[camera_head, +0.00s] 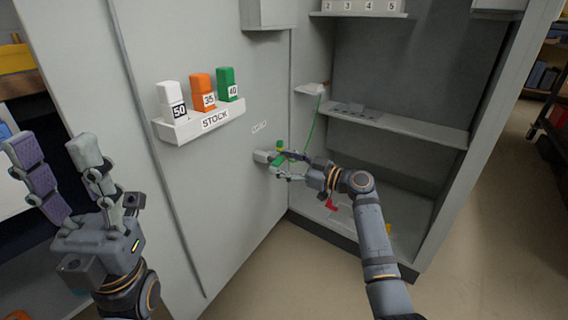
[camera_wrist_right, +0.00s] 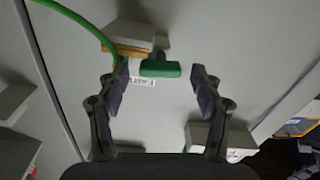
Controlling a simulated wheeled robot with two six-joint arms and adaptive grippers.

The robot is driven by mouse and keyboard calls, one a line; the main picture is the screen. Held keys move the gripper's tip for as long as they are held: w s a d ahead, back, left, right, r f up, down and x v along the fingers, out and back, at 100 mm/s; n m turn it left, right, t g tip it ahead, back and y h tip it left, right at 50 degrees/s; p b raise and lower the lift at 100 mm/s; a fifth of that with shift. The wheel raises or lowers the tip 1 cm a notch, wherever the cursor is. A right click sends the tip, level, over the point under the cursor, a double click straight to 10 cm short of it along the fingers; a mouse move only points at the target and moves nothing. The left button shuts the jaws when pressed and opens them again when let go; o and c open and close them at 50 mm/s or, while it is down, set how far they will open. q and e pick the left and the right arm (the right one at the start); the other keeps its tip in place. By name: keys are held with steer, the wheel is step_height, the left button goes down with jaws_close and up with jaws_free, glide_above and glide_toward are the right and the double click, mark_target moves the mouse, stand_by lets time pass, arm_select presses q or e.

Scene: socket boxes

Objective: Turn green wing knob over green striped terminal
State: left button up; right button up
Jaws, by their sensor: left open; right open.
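The green wing knob (camera_wrist_right: 160,68) sticks out from a grey terminal box (camera_wrist_right: 130,35) in the right wrist view, its bar lying crosswise. A green cable (camera_wrist_right: 75,18) curves to the brass-coloured edge of that box. In the head view the box (camera_head: 262,156) is on the grey panel, with green parts beside it. My right gripper (camera_wrist_right: 160,82) is open, with one finger on each side of the knob and gaps showing between. The terminal's stripes cannot be made out. My left gripper (camera_head: 68,180) is open and empty at the left, away from the panel.
A white STOCK rack (camera_head: 205,122) on the panel holds white, orange and green blocks. To the right is an open cabinet with a shelf (camera_head: 400,125). A red piece (camera_head: 331,205) lies low in the cabinet. In the wrist view, another box (camera_wrist_right: 220,138) is near the right finger.

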steer(key=v, duration=1.1)
steer(key=shift+d, duration=0.3)
steer(key=shift+s, duration=0.15)
steer(key=shift+c, duration=0.3)
